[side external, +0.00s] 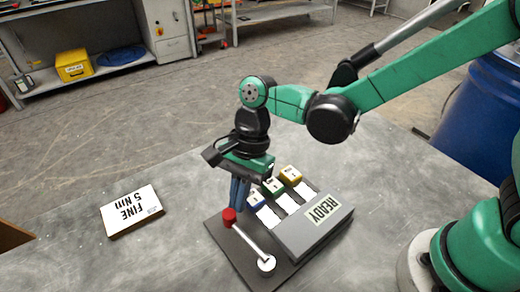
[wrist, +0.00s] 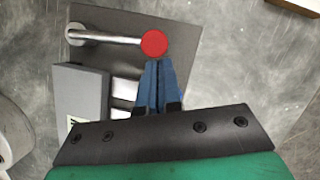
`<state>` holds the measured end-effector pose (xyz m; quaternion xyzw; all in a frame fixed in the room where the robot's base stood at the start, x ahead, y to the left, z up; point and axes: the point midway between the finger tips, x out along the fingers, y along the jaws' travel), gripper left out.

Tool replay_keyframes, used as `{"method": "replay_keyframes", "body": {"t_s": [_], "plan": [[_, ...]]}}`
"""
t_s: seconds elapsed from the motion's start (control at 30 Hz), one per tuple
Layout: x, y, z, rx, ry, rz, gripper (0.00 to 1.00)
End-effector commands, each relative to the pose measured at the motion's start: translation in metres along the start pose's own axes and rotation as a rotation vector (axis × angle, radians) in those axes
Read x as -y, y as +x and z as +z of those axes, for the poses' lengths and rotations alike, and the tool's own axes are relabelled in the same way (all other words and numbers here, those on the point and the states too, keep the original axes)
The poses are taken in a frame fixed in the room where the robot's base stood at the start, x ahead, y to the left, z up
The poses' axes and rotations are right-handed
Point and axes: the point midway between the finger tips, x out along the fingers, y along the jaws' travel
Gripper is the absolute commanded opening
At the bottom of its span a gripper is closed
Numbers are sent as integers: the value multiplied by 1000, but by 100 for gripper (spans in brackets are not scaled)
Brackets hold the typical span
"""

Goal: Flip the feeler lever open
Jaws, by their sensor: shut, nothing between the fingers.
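The feeler lever is a silver rod (side external: 250,242) with a red knob (side external: 229,215) at one end and a round white pivot (side external: 266,263) at the other. It lies along the front left part of a dark grey base plate (side external: 239,262). In the wrist view the red knob (wrist: 154,43) is just beyond my fingertips, with the rod (wrist: 112,38) running left to the pivot (wrist: 76,33). My gripper (side external: 238,206) points down with its blue fingers shut and empty, right beside the knob. I cannot tell whether they touch it.
A FINE 5 Nm sign (side external: 131,211) lies to the left. The table between sign and plate is clear.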

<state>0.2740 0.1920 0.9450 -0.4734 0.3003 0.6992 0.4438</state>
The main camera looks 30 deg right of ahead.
Motion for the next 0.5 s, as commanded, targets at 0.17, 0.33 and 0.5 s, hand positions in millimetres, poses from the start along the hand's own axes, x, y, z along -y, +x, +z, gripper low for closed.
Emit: {"method": "replay_keyframes", "body": {"t_s": [0.17, 0.33, 0.5], "plan": [[4, 3, 6, 0, -72, 29, 0], [10, 7, 18, 0, -195, 78, 0], [15, 13, 32, 1, -346, 139, 0]]}}
